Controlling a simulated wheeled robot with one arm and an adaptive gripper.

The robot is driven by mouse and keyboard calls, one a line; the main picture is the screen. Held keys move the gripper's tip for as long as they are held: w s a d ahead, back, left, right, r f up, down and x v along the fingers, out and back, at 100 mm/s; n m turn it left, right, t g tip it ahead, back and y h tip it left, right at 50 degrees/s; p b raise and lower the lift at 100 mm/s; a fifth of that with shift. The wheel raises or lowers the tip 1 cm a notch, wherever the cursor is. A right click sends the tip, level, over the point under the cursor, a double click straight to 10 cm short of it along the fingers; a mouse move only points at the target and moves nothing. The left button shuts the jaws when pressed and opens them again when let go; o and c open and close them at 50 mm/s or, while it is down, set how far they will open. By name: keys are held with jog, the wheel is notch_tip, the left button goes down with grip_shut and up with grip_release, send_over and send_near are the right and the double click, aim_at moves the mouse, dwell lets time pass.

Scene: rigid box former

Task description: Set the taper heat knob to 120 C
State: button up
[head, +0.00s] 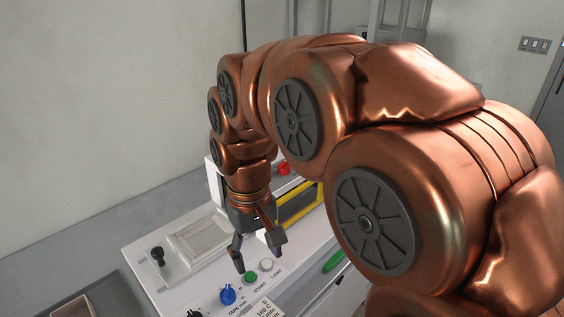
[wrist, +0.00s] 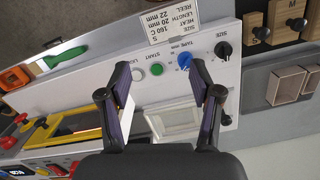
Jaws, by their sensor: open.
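My gripper (head: 257,257) is open and empty above the white control panel (head: 150,240), pointing down. In the wrist view its fingers (wrist: 160,78) stand apart, with the green START button (wrist: 157,69) and blue TAPE mm knob (wrist: 184,62) in line between them.
A card (wrist: 172,24) on the panel reads HEAT 160 C. A white LIGHT button (wrist: 137,74) is beside the green button. A pale framed window (wrist: 172,122), a yellow-edged opening (head: 300,204), a green-handled tool (wrist: 65,57) and wooden blocks (wrist: 292,20) are nearby.

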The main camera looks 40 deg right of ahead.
jog(key=w+d+r+m, duration=0.1)
jog(key=w+d+r, duration=0.2)
jog(key=w+d, duration=0.3)
jog(key=w+d+r+m, duration=0.1)
jog(key=w+d+r, duration=0.25)
jog(key=w, duration=0.45)
jog(key=r+m+t, duration=0.1)
jog(key=m, duration=0.1)
send_over(284, 162)
jog(key=shift+a+r+b, duration=0.15)
jog(key=shift+r+b, duration=0.05)
jog(key=shift+b, duration=0.2)
jog(key=shift+f+p, duration=0.75)
jog(key=shift+f, duration=3.1)
jog(key=c, duration=1.1)
